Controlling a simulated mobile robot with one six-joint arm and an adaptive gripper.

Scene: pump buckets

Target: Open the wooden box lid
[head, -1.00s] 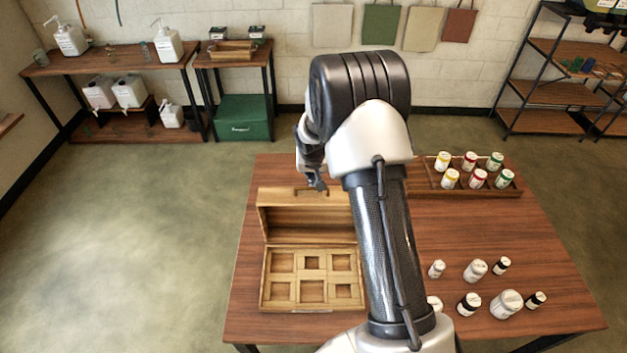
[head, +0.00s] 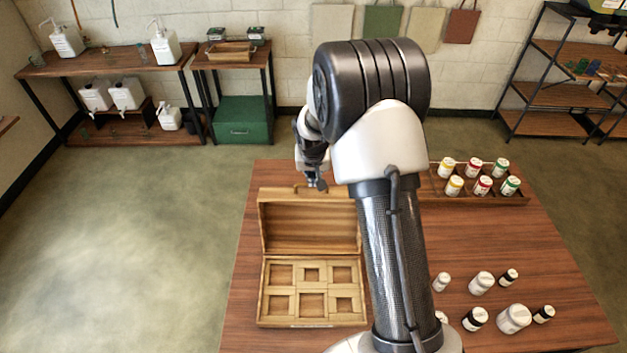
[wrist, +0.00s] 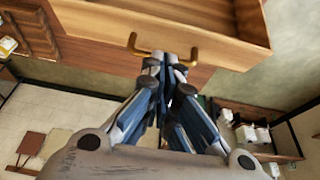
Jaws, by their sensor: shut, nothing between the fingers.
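The wooden box (head: 264,300) stands on the table's left part, its compartments facing up and empty. Its lid (head: 310,222) is raised and stands upright along the back edge of the box. My gripper (head: 319,186) is just above the lid's top edge, partly hidden by my arm in the head view. In the wrist view my gripper (wrist: 168,62) is shut and empty, its fingertips at the lid's brass-coloured handle (wrist: 190,60). I cannot tell whether they touch it. The lid (wrist: 225,48) fills the top of that view.
The brown table (head: 560,270) carries several bottles (head: 481,283) at the right front. A wooden tray (head: 437,197) with several coloured-label jars stands at the back right. My arm covers the middle of the table. Side tables and shelves stand by the wall.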

